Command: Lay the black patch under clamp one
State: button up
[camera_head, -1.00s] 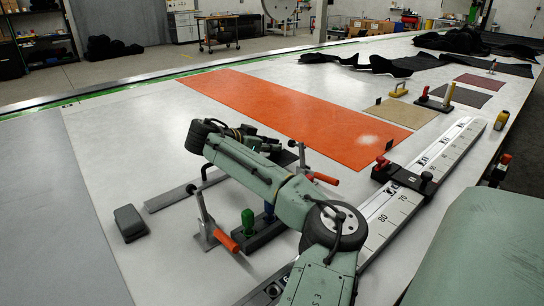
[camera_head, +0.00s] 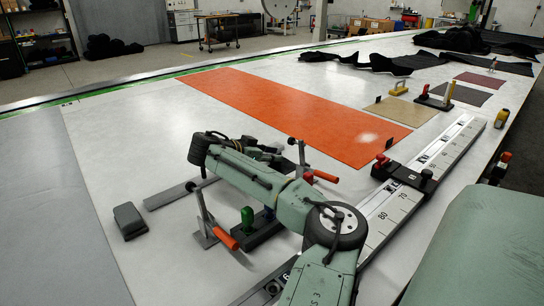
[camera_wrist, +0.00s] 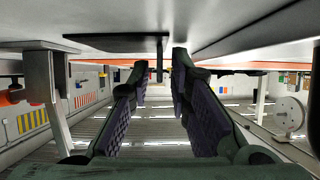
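Two toggle clamps with orange handles stand on the white table, a near one (camera_head: 207,225) and a far one (camera_head: 304,165); I cannot tell which is clamp one. My gripper (camera_wrist: 161,62) has its two dark fingers spread, with nothing visibly held between them. In the wrist view the table is at the top of the picture, and a clamp (camera_wrist: 45,85) is at the left. In the head view my arm largely hides the gripper, near the clamps. A dark patch (camera_head: 459,95) lies flat at the right; I cannot be sure it is the black patch.
A flat grey bar (camera_head: 178,193) and a dark grey block (camera_head: 130,221) lie left of the clamps. A green-topped holder (camera_head: 255,230) stands beside my arm. An orange sheet (camera_head: 295,112), tan patch (camera_head: 400,112), maroon patch (camera_head: 480,81) and numbered rail (camera_head: 405,199) lie beyond. Black cloth (camera_head: 390,65) is heaped behind.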

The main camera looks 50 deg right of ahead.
jog(key=shift+o, duration=0.4)
jog(key=shift+r, duration=0.25)
jog(key=shift+w+a, duration=0.1)
jog(key=shift+a, duration=0.25)
jog(key=p+v, duration=0.1)
jog(key=v, duration=0.4)
jog(key=r+v, duration=0.1)
jog(key=v, duration=0.3)
jog(key=shift+a+r+p, duration=0.1)
jog(key=shift+p, duration=0.3)
jog(key=shift+a+b, duration=0.25)
jog(key=shift+b, duration=0.35)
jog(key=shift+a, duration=0.6)
jog(key=shift+w, duration=0.1)
